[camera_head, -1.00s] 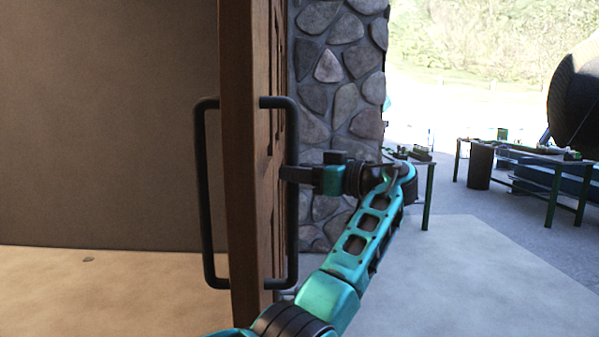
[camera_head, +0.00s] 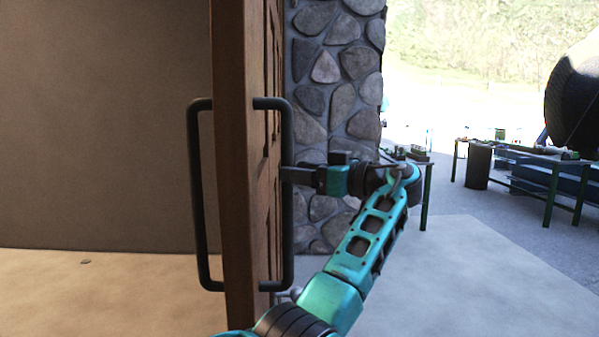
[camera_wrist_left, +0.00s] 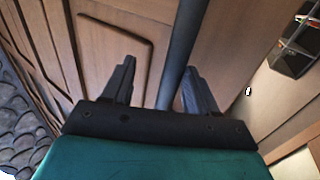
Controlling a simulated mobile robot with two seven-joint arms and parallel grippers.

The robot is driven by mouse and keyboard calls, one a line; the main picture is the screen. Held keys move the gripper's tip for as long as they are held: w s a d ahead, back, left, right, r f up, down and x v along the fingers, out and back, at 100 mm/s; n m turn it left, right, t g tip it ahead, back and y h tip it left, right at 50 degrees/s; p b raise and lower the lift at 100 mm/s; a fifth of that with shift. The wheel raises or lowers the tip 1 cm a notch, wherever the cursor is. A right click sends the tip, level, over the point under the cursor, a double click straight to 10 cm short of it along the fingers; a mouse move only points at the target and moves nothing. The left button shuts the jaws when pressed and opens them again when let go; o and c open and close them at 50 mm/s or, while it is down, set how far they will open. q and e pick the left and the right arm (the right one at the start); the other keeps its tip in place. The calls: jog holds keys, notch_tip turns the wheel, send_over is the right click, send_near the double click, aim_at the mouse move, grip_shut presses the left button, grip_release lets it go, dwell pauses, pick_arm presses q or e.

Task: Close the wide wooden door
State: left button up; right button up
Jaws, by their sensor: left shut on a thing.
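The wooden door (camera_head: 236,180) stands open, seen nearly edge-on in the head view. Its panelled face also fills much of the left wrist view (camera_wrist_left: 115,50). A dark bar handle (camera_head: 287,235) is on the door's right face, and a matching handle (camera_head: 197,200) is on its left face. My left gripper (camera_head: 290,174) is at the right-face handle, about mid-height. In the left wrist view the handle bar (camera_wrist_left: 182,45) passes between the two fingers of the left gripper (camera_wrist_left: 157,85), which is shut on it. My right gripper is not in view.
A stone pillar (camera_head: 335,90) stands just behind the door on the right. Metal tables (camera_head: 540,160) and a large dark reel (camera_head: 575,95) stand farther right. Pale floor (camera_head: 450,280) in the right foreground is clear.

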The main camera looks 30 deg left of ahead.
pick_arm(q)
jog(key=d, duration=1.3)
jog(key=shift+w, duration=0.25)
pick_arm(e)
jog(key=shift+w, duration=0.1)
